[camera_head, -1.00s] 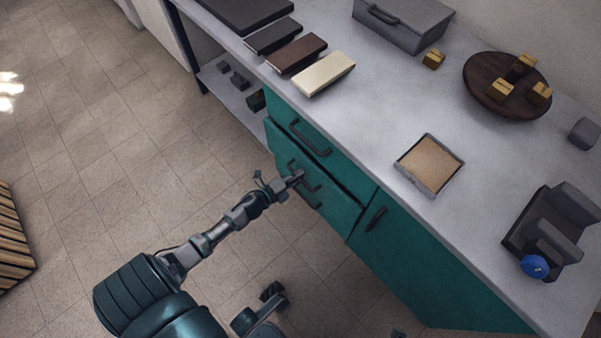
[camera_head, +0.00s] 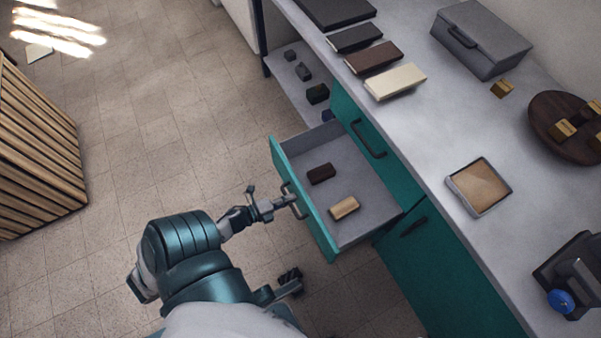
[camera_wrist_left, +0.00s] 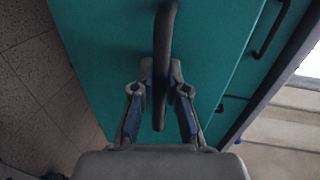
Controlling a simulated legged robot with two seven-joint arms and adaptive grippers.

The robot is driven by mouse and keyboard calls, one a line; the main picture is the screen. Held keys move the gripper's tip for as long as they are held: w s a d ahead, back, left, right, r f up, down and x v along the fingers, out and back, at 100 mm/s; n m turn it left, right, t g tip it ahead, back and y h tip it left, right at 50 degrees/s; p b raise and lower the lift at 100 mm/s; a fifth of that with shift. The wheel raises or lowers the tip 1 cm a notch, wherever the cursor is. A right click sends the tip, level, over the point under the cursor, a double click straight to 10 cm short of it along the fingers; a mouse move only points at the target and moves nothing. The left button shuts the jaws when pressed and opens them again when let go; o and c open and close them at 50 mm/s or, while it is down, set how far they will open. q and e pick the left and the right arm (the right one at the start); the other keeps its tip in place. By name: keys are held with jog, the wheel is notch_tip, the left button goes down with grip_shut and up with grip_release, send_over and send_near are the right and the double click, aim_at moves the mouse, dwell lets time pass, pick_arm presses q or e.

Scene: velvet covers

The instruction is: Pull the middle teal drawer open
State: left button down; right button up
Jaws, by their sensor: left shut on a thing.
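The middle teal drawer (camera_head: 305,205) stands pulled well out of the cabinet in the head view, its grey inside showing. A dark brown block (camera_head: 321,173) and a tan block (camera_head: 343,208) lie in it. My left gripper (camera_head: 287,203) is at the drawer's front, shut on the dark bar handle (camera_head: 297,203). In the left wrist view the handle (camera_wrist_left: 164,45) runs between the two fingers (camera_wrist_left: 160,95), against the teal front (camera_wrist_left: 105,60).
Above is a shut teal drawer with its own handle (camera_head: 368,140); a teal door (camera_head: 440,265) is to the right. The grey worktop (camera_head: 430,130) holds several blocks, a grey case (camera_head: 482,40) and a tray (camera_head: 479,187). A slatted wooden box (camera_head: 35,150) stands left on open floor.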

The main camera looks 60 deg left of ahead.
pick_arm(q)
jog(key=shift+s+a+f, duration=0.1)
jog(key=shift+s+f, duration=0.05)
jog(key=shift+s, duration=0.55)
jog(key=shift+s+f, duration=0.1)
jog(key=shift+s, duration=0.55)
pick_arm(e)
jog(key=shift+w+a+f+g, duration=0.1)
jog(key=shift+w+f+g, duration=0.1)
jog(key=shift+w+g, duration=0.2)
pick_arm(q)
jog(key=c, duration=1.2)
grip_release()
jog(key=shift+w, duration=0.1)
jog(key=shift+r, duration=0.1)
jog(key=v, duration=1.2)
jog(key=shift+a, duration=0.1)
jog(key=shift+w, duration=0.1)
